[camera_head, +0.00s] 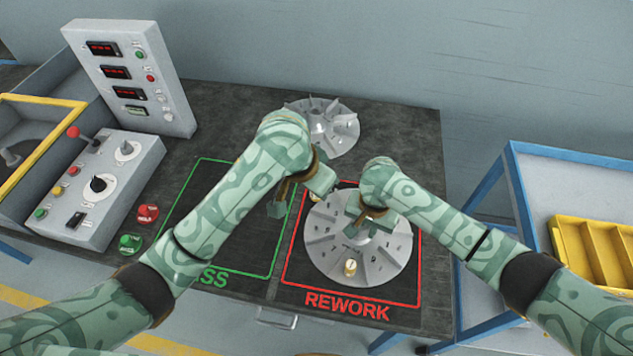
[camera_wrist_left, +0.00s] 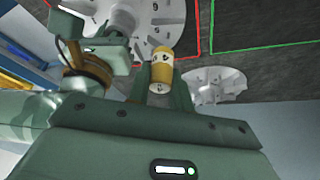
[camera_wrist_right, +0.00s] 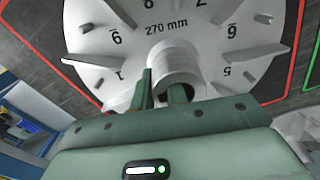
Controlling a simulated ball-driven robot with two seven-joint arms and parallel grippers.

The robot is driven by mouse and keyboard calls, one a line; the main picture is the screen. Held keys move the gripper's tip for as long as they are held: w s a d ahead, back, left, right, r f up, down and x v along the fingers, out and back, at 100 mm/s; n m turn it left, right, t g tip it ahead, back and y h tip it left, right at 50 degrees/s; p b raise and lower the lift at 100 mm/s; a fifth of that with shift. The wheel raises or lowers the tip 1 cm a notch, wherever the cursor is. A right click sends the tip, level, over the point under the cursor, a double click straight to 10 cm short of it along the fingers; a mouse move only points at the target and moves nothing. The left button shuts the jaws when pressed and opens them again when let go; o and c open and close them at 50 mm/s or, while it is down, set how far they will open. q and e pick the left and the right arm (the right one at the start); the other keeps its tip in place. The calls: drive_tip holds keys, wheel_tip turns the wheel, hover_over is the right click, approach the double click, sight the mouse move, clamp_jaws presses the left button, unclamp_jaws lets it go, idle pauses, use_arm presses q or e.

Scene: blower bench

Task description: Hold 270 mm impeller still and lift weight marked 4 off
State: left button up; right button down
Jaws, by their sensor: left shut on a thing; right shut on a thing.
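The grey 270 mm impeller (camera_head: 330,262) lies flat in the red REWORK outline; its numbered face also shows in the right wrist view (camera_wrist_right: 150,45). My right gripper (camera_wrist_right: 161,92) is shut on the wall of its raised hub (camera_wrist_right: 185,65). My left gripper (camera_wrist_left: 160,90) is shut on a yellow weight (camera_wrist_left: 161,66), whose mark looks like a 4. The weight (camera_head: 316,196) is at the impeller's far left edge in the head view; I cannot tell whether it is clear of the face. Another brass weight (camera_head: 350,268) stands on the impeller's near side.
A second finned impeller (camera_head: 325,128) lies at the back of the bench. The green PASS area (camera_head: 250,260) is partly under my left arm. A control box (camera_head: 95,185) and red and green knobs (camera_head: 130,243) are left. A yellow bin (camera_head: 595,250) sits right.

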drive_tip(key=c, duration=1.3)
unclamp_jaws()
drive_tip(key=shift+s+f, duration=0.15)
drive_tip(key=shift+f, duration=0.05)
drive_tip(key=shift+r, duration=0.1)
drive_tip(key=shift+r, duration=0.15)
drive_tip(key=shift+r, duration=0.3)
wheel_tip(320, 180, up, 10)
drive_tip(key=shift+r, duration=0.55)
